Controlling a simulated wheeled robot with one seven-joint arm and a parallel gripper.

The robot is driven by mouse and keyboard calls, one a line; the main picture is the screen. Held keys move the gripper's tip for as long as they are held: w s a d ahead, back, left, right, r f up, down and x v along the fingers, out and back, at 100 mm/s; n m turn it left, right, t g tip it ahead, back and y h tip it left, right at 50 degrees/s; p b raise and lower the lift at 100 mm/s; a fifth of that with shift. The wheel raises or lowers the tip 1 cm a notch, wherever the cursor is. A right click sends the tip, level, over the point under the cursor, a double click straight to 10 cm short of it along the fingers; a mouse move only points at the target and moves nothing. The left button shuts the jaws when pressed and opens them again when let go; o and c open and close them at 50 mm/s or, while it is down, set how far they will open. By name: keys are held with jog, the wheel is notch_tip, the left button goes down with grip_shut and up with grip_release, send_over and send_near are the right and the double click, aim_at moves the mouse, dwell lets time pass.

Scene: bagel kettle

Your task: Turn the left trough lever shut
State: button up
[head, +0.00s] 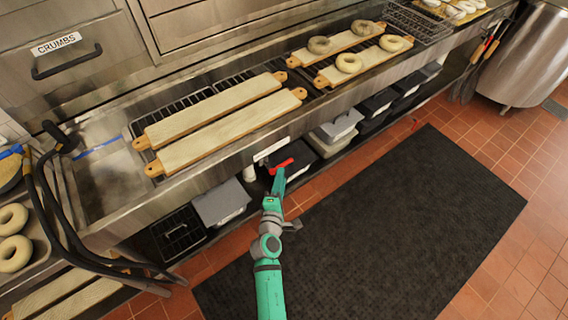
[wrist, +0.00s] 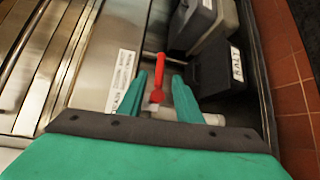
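The left trough lever (head: 282,166) is red and sits under the front edge of the steel trough. In the wrist view the lever (wrist: 159,72) points up the picture, and its lower end meets a pale fitting. My green gripper (head: 277,181) is at the lever in the head view. In the wrist view my gripper (wrist: 158,76) has its two fingers apart, one on each side of the lever, with gaps visible on both sides. Whether the fingers are deep enough to touch the lever is unclear.
A white label (wrist: 121,82) is on the trough front left of the lever. Dark and grey bins (wrist: 217,68) stand close on the right. Bagel boards (head: 230,130) lie on the trough. A black mat (head: 380,220) covers the floor.

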aim_at(285, 162)
jog(key=x, duration=0.8)
jog(key=shift+s+d, duration=0.1)
jog(key=shift+c, duration=0.6)
grip_shut()
